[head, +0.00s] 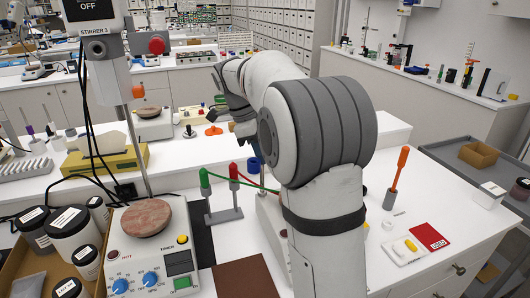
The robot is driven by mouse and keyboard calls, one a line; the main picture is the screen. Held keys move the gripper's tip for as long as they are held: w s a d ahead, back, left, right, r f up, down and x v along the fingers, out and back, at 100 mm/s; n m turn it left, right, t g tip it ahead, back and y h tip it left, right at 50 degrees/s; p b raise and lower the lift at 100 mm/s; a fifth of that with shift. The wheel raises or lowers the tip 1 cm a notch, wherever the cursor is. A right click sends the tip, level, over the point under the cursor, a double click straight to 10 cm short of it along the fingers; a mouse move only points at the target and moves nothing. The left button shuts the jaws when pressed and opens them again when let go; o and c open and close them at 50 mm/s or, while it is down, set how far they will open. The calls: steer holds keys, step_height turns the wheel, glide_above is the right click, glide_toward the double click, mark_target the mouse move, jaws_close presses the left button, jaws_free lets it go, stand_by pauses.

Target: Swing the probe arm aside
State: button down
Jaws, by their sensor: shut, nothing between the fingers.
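My gripper (244,129) is the dark end of my arm, pointing away over the bench, small and partly hidden behind my own arm links. It is shut and empty. A hotplate stirrer (150,270) with a round stone-like top (147,217) stands at the lower left. I cannot tell which part is the probe arm. My gripper is right of the rod, apart from it.
A stand with green (205,178) and red (233,171) upright pieces is below my gripper. Labelled jars (70,232) fill a box at the left. An orange-handled tool (398,170) and a red card (430,237) are right of my arm. Black cables hang near the rod.

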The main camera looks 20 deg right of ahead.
steer(key=shift+a, duration=0.2)
stand_by(0.6)
step_height(320, 180, up, 9)
steer(key=b, duration=0.1)
steer(key=s+a+f+n+t+y, duration=0.1)
steer(key=s+a+f+n+t, duration=0.1)
steer(key=s+f+n, duration=0.7)
steer(key=s+a+f+n+t+y, duration=0.2)
steer(key=s+f+n, duration=0.7)
steer(key=s+n, duration=0.5)
steer(key=shift+s+a+f+n+t, duration=0.25)
steer(key=shift+s+a, duration=0.45)
steer(key=shift+s, duration=0.5)
